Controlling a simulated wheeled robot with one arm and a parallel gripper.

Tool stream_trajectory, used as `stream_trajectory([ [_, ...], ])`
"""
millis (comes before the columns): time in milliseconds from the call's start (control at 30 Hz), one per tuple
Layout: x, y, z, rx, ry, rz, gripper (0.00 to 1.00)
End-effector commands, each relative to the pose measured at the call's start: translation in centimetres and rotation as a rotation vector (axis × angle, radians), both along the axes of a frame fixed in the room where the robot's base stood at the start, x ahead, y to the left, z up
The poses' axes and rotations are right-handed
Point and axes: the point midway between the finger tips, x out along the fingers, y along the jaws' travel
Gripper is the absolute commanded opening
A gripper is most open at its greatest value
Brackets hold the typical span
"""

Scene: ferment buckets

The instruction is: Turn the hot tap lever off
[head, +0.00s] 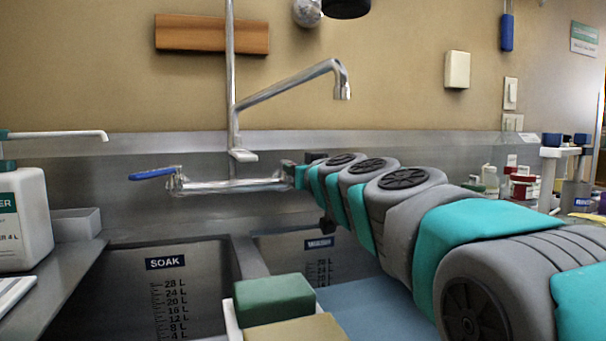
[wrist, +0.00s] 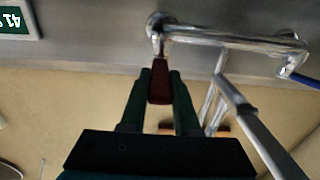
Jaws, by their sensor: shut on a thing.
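The tap (head: 235,185) is a chrome wall mixer with a horizontal bar, a tall riser and a swivel spout above the sinks. Its dark red lever (wrist: 160,88) is at one end of the bar, between the two fingers of my gripper (wrist: 160,76) in the wrist view. My gripper is shut on this red lever. In the head view my gripper (head: 299,176) is at the right end of the bar, and the red lever is hidden there. The blue lever (head: 153,173) sticks out to the left from the other end; it also shows in the wrist view (wrist: 298,78).
The SOAK sink (head: 195,255) and a second labelled sink (head: 318,242) lie below the tap. A white bottle (head: 22,220) with a pump spout stands at left. A green block (head: 273,298) is in front. Small jars (head: 520,185) stand on the right counter.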

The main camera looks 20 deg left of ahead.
Motion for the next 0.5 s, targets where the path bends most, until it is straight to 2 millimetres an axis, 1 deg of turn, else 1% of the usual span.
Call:
stream_trajectory([
  [67,-0.21,0.27,-0.21,-0.003,-0.001,-0.016,0.00],
  [400,-0.19,0.23,-0.15,0.001,-0.001,-0.028,0.00],
  [433,-0.19,0.23,-0.15,0.001,-0.001,-0.028,0.33],
  [500,-0.19,0.22,-0.14,0.001,-0.001,-0.027,0.41],
])
